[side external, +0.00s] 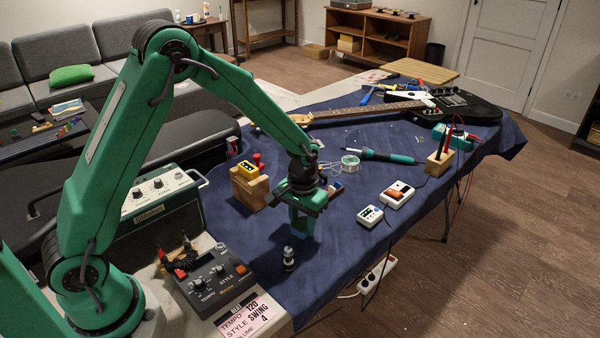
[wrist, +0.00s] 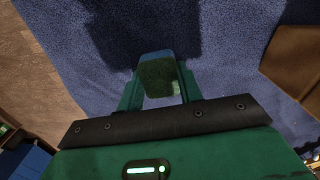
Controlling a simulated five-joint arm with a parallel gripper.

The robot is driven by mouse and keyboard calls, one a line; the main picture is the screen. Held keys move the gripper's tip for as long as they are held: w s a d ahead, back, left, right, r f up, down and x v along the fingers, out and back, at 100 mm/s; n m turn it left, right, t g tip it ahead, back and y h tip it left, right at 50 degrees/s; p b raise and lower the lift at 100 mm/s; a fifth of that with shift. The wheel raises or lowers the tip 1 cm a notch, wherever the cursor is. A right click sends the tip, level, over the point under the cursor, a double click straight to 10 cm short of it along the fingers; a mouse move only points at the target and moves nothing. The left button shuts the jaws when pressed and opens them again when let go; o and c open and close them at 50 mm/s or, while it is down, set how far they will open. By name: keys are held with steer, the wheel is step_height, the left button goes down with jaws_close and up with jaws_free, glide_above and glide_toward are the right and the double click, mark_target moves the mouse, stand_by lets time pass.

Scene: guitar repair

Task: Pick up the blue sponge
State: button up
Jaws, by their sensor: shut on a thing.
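My gripper (side external: 303,215) points down over the blue cloth near the table's left part. In the wrist view its two green fingers (wrist: 158,82) are shut on a small block, the blue sponge (wrist: 158,76). The sponge shows a dark green face and a bluish far edge, and it sits between the fingertips.
A wooden block (side external: 249,187) with a yellow item stands left of my gripper. A small dark cylinder (side external: 288,258) stands in front. A soldering iron (side external: 375,155) and guitar (side external: 350,112) lie behind. Bare cloth (side external: 330,250) is at front right.

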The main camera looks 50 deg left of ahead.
mark_target(303, 222)
steer(key=shift+r, duration=0.1)
steer(key=shift+r, duration=0.7)
step_height(303, 222, up, 2)
steer(key=shift+r, duration=0.2)
steer(key=s+d+r, duration=0.2)
steer(key=d, duration=0.1)
steer(key=s+d+r, duration=0.2)
steer(key=d, duration=0.1)
steer(key=s+d+r, duration=0.3)
steer(key=shift+d, duration=0.2)
steer(key=shift+c, duration=0.2)
steer(key=shift+w, duration=0.1)
